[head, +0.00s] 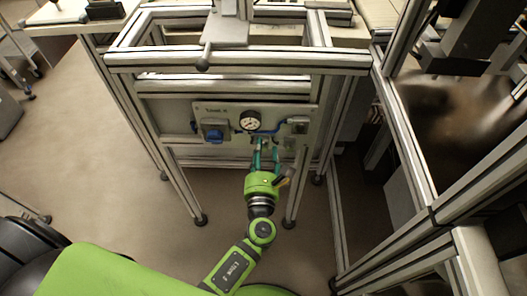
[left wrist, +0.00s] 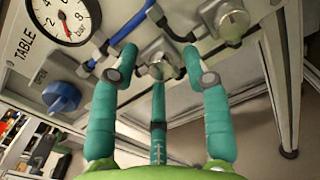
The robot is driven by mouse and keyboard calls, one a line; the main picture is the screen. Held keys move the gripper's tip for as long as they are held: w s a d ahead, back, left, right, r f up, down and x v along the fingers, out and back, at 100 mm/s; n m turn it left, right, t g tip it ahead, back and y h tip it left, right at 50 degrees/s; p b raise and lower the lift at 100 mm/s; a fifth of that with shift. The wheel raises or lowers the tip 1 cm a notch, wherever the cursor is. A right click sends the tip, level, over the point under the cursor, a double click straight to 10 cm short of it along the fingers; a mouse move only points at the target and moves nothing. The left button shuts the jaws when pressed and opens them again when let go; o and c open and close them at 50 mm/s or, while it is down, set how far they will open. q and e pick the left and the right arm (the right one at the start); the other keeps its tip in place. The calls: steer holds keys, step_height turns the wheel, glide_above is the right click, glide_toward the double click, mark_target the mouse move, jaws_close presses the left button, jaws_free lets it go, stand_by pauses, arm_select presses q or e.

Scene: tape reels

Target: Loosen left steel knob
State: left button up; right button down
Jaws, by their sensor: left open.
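My left gripper (head: 264,152) reaches up from below to the front panel of the frame, under the gauge. Its teal fingers are open. In the left wrist view, my left gripper (left wrist: 157,72) has a finger on each side of a steel knob (left wrist: 158,65) and a third finger below it. The knob sits between the fingertips; I cannot tell whether any finger touches it. A second steel knob (left wrist: 232,20) is to the right, outside the fingers. In the head view the fingers partly hide this area. My right gripper is not in view.
The panel (head: 225,110) carries a round pressure gauge (head: 250,121) and a blue knob (head: 213,134) to the left. Blue tubing (left wrist: 127,32) runs close to the left finger. Aluminium frame posts (head: 298,190) stand right of my arm. Floor is clear on the left.

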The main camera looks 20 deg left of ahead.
arm_select(q)
jaws_close()
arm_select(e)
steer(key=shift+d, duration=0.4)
